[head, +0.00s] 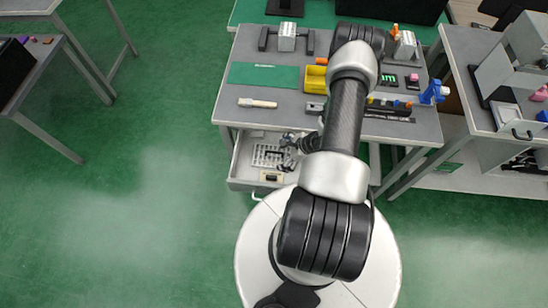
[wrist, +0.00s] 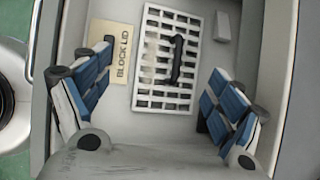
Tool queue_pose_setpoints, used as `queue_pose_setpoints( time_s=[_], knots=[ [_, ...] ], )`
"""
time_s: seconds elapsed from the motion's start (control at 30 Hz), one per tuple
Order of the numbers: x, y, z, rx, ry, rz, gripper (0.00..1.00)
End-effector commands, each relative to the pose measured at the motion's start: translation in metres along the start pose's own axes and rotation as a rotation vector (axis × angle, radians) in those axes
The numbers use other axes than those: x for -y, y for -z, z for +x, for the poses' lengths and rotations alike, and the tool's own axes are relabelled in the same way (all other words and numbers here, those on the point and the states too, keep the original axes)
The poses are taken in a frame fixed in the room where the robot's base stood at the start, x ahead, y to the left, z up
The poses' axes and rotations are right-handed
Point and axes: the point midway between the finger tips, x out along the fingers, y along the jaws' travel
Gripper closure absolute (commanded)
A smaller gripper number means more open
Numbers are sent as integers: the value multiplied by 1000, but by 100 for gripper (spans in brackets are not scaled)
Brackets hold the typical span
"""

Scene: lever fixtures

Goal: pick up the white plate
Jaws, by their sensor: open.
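The white plate (wrist: 160,58) is a slotted white grid with a black bar handle on top. It lies in the open drawer (head: 238,175), and it also shows in the head view (head: 266,155), partly hidden by my gripper. My gripper (head: 291,150) is over the drawer, at its right part in the head view. In the wrist view its blue-padded fingers (wrist: 162,72) are spread wide, one on each side of the plate, with nothing between the pads. I cannot tell its height above the plate.
A beige block marked "BLOCK LID" (wrist: 110,55) lies left of the plate in the wrist view. A small grey block (wrist: 222,26) is at its right. The drawer walls are close around. The workbench (head: 232,108) above holds a yellow bin (head: 313,80) and tools.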

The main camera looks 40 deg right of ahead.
Motion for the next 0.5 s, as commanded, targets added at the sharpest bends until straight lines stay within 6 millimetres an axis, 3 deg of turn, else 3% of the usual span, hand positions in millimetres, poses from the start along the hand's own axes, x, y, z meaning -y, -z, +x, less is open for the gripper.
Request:
queue_pose_setpoints(
  time_s=[0.1,0.37,0.5],
  knots=[
    [-1,1,23,1,-1,-2,13],
    [1,0,41,1,1,-1,13],
    [3,3,63,1,0,-3,13]
  ],
)
